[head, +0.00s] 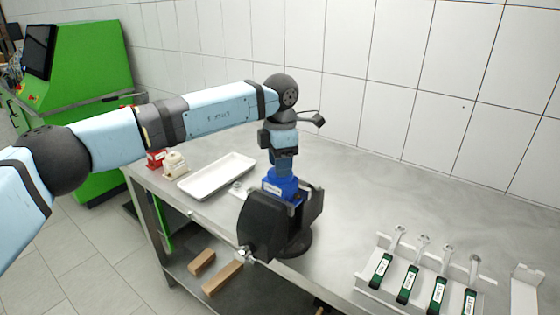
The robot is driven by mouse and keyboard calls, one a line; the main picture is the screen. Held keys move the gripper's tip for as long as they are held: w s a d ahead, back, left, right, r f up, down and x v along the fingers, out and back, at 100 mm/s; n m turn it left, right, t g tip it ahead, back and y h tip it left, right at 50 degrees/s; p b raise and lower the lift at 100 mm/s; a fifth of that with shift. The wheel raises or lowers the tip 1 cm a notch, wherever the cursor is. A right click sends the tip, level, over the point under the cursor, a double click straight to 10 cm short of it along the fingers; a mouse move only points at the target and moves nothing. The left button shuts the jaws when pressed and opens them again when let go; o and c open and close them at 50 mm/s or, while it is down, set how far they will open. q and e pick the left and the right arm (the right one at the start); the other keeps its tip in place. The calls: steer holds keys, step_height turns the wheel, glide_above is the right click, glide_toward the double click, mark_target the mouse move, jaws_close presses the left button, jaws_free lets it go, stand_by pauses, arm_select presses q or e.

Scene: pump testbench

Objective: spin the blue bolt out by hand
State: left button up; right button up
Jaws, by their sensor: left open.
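A blue pump body (281,185) with a white label sits clamped in a black vise (262,224) at the table's front edge. My left arm reaches in from the left and bends down over it. My left gripper (284,168) points down right above the top of the pump body. It is open; its fingertips are small and partly merge with the blue part below. I cannot make out the blue bolt, which is hidden at or under the gripper. My right gripper is not in view.
A white tray (217,176) lies on the steel table (350,190), left of the vise. Red (156,158) and beige (176,164) small items stand beyond it. A rack (372,290) with several green-handled wrenches is at the right. Tiled wall behind; a green machine (85,75) far left.

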arm_select(q)
jaws_close()
